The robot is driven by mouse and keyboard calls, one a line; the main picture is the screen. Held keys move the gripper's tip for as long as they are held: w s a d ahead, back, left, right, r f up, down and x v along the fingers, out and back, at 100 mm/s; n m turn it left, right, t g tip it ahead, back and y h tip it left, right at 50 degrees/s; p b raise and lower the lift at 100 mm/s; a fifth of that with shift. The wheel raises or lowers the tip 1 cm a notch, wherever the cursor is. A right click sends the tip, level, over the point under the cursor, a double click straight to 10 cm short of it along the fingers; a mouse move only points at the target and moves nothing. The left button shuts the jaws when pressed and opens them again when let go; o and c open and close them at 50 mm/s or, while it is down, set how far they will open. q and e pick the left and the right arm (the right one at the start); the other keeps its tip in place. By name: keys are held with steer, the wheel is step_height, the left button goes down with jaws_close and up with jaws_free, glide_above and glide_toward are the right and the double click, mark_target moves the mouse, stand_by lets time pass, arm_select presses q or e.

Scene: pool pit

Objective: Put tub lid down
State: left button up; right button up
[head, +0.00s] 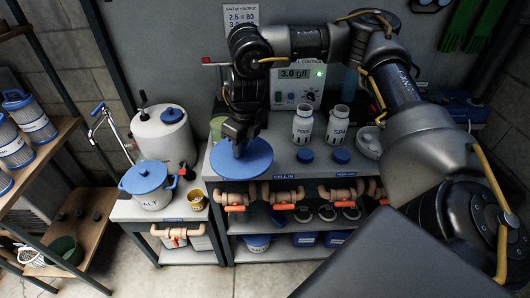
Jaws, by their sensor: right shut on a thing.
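A round, flat blue lid (242,164) is under my right gripper (238,146). My right gripper points down and is shut on the lid near its middle; the fingertips hide the part it grips. The lid lies nearly level over the front left corner of the grey bench (285,170). I cannot tell whether it touches the bench top. A white tub (151,199) with blue on top and partly readable lettering stands to the left on a lower stand. My left gripper is not in view.
Two white bottles (303,126) (338,124) stand on the bench, with two blue caps (305,155) (341,156) in front. A control box (295,85) stands behind. A brass cup (195,199) sits beside the white tub. Pipes with orange handles (284,206) run below the bench top.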

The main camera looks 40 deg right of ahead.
steer(key=d+m, duration=0.1)
steer(key=m, duration=0.3)
steer(key=w+d+m+h, duration=0.1)
steer(key=m, duration=0.1)
steer(key=shift+d+r+m, duration=0.3)
steer(key=shift+w+d+f, duration=0.1)
steer(key=shift+w+d, duration=0.05)
steer(key=shift+d, duration=0.05)
steer(key=w+d+f, duration=0.2)
steer(key=d, duration=0.1)
steer(key=w+d+f, duration=0.2)
steer(key=d+f, duration=0.1)
steer(key=d, duration=0.1)
steer(key=w+d+f, duration=0.2)
steer(key=d+f, duration=0.1)
steer(key=d, duration=0.1)
steer(key=shift+f+p, duration=0.25)
steer(key=shift+p, duration=0.1)
steer(key=shift+w+d+f, duration=0.15)
steer(key=shift+d+f, duration=0.35)
steer(key=shift+f, duration=0.1)
step_height(320, 180, down, 2)
steer(key=shift+f+p, duration=0.15)
steer(key=shift+p, duration=0.7)
steer(key=shift+f, duration=0.45)
